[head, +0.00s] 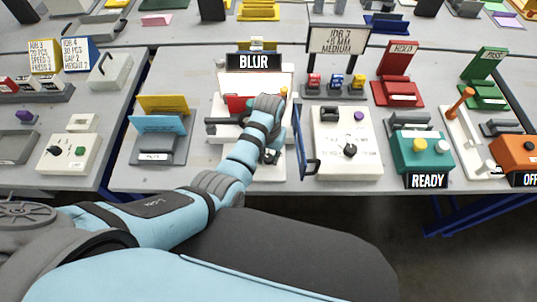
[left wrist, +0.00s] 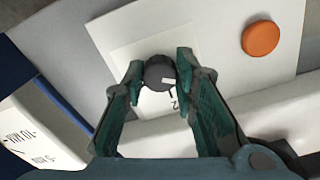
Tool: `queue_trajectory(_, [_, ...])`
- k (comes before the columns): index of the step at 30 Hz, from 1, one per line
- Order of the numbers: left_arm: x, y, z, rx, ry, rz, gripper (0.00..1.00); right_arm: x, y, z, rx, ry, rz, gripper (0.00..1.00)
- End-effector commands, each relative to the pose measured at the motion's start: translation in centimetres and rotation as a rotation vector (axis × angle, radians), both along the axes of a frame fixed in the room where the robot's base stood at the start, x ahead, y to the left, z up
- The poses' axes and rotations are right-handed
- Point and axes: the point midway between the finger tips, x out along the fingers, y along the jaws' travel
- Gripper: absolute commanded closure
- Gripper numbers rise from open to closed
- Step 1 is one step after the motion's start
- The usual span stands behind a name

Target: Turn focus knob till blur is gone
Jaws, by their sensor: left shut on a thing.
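A small dark round knob (left wrist: 159,70) with a pale mark stands on a white panel (left wrist: 215,60) in the left wrist view. My left gripper (left wrist: 160,74) is shut on the knob, with one finger on each side of it. A black sign (head: 254,62) above the machine reads "BLUR". My right gripper is not in view.
An orange round button (left wrist: 260,38) sits on the panel near the knob. A blue upright plate (head: 299,138) and a white box with a black knob (head: 348,150) stand to the right. Blue and yellow card holders (head: 160,125) stand to the left.

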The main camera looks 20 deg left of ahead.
Motion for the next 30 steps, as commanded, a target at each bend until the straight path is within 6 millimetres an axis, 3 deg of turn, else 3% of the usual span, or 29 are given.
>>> queue_trajectory(11, [0.0, 0.0, 0.4, 0.0, 0.0, -0.164, 1.0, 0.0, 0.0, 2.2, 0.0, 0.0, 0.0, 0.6])
queue_trajectory(30, [0.1, 0.0, 0.3, -0.001, -0.002, -0.745, 1.0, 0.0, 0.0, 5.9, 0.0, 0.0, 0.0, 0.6])
